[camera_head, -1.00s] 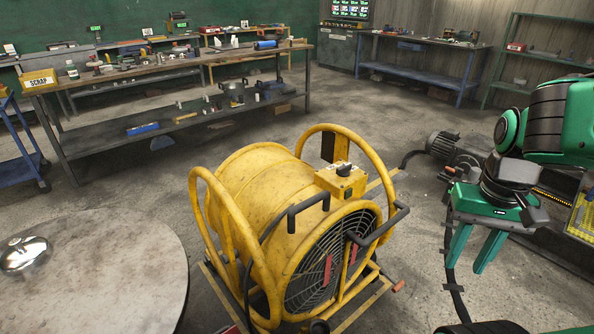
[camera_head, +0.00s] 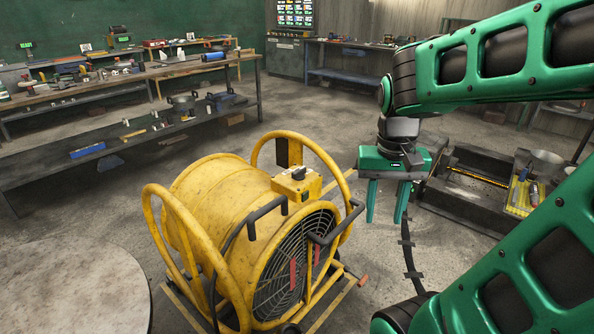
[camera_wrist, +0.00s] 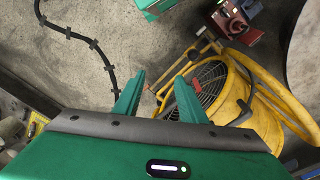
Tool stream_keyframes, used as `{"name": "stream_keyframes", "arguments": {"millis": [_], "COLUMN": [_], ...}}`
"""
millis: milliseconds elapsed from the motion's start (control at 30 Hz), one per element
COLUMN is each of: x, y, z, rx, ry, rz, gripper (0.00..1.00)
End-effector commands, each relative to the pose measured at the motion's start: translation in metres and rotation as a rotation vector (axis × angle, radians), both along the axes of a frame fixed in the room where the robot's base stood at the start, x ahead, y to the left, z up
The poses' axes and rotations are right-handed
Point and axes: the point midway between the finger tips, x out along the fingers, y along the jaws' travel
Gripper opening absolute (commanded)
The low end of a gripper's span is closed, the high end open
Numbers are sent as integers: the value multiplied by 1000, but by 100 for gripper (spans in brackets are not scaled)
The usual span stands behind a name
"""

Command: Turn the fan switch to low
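The yellow drum fan (camera_head: 225,205) stands on the floor left of centre in the head view, its dark grille facing front right. A yellow switch box (camera_head: 300,188) sits on its top edge and carries a black knob (camera_head: 298,173). The knob's exact setting cannot be told. My green gripper (camera_head: 386,215) hangs to the right of the box, fingers down, apart and empty, touching nothing visible. In the wrist view my gripper's fingers (camera_wrist: 160,78) are spread, with the fan (camera_wrist: 238,92) to their right. The knob cannot be made out there.
A round table (camera_head: 75,285) stands at the lower left. Black tubular handles (camera_head: 337,226) and yellow hoops (camera_head: 300,140) rise around the fan. A workbench (camera_head: 130,85) is behind. A black cable (camera_head: 408,255) lies on the floor right of the fan.

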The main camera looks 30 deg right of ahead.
Motion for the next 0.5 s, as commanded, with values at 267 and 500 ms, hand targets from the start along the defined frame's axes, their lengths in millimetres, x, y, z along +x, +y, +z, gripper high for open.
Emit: {"name": "stream_keyframes", "arguments": {"millis": [267, 500], "x": [135, 253], "y": [-44, -61], "z": [24, 19], "rx": [-114, -189], "ry": [-30, -79], "rz": [-146, -260], "gripper": [38, 38]}}
